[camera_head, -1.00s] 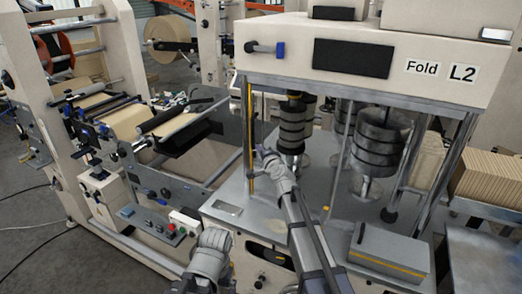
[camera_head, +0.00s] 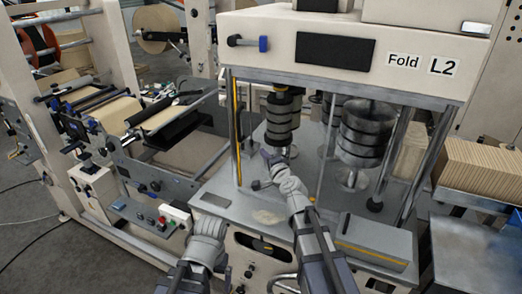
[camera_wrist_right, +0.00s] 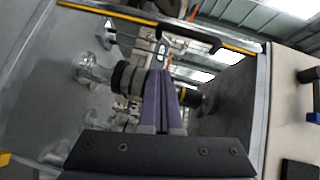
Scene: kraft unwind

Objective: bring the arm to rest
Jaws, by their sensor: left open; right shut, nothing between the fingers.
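My right arm reaches up from the bottom centre of the head view. Its gripper (camera_head: 268,156) is small there, in front of the dark stacked rolls of the Fold L2 machine (camera_head: 300,80). In the right wrist view the two purple-grey fingers (camera_wrist_right: 164,78) lie together, shut with nothing between them. My left arm comes in at the bottom, left of the right arm, low in front of the machine. Its rounded wrist end shows near the left gripper (camera_head: 210,222), which is open; its fingers are hard to make out.
The machine's grey deck (camera_head: 225,178) and upright yellow-striped post (camera_head: 237,130) are close to the right gripper. A grey box (camera_head: 372,238) is right of the right arm. A control panel (camera_head: 150,215) stands left of the left arm. Stacked brown sheets (camera_head: 480,170) are at the right.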

